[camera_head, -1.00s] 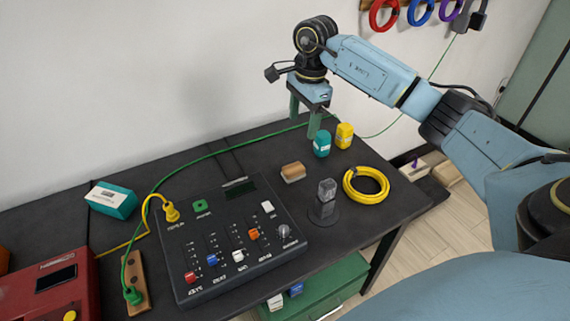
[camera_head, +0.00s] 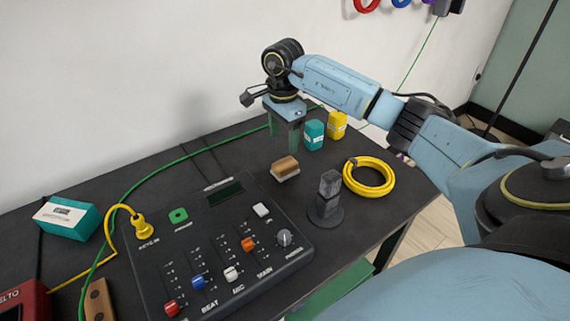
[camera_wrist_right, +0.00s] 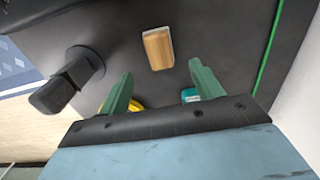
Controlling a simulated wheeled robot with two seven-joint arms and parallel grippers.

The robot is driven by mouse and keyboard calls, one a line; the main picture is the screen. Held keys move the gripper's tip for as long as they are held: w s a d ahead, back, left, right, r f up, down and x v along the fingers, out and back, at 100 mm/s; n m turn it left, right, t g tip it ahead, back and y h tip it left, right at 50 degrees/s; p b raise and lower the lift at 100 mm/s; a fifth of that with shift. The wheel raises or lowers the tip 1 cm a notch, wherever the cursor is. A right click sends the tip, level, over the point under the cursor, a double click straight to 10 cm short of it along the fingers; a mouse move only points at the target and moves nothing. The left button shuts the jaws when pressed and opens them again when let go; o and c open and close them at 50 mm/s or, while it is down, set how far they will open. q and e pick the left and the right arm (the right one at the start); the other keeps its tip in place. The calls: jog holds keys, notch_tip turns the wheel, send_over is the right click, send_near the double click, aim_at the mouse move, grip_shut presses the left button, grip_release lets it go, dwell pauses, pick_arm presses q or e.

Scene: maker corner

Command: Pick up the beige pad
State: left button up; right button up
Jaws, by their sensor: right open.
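The beige pad (camera_head: 286,168), a small tan block with a paler underside, lies on the dark table behind the control panel. It also shows in the right wrist view (camera_wrist_right: 158,48), just beyond the fingertips. My right gripper (camera_head: 286,136) has green fingers and is above the table, behind the pad in the head view. In the right wrist view its fingers (camera_wrist_right: 160,72) are spread apart with nothing between the tips. The pad is in full view and apart from the fingers. My left gripper is not in view.
A teal container (camera_head: 314,135) and a yellow one (camera_head: 337,125) stand close beside the right gripper. A dark upright post on a round base (camera_head: 328,195) and a yellow coil (camera_head: 369,176) are right of the pad. The control panel (camera_head: 215,250) is in front; a green cable (camera_head: 165,177) runs behind.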

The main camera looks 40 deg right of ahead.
aim_at(285, 162)
notch_tip(285, 162, down, 4)
jog(key=shift+r+b, duration=0.2)
jog(key=shift+b, duration=0.1)
notch_tip(285, 162, down, 5)
jog(key=shift+s+d+r+b, duration=0.1)
jog(key=shift+s+d+b, duration=0.05)
jog(key=shift+b, duration=0.55)
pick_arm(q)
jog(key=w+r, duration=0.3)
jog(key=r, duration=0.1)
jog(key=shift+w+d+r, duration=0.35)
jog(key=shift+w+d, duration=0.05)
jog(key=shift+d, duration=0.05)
pick_arm(e)
jog(key=c, duration=1.1)
jog(key=shift+o, duration=0.2)
jog(key=shift+r, duration=0.15)
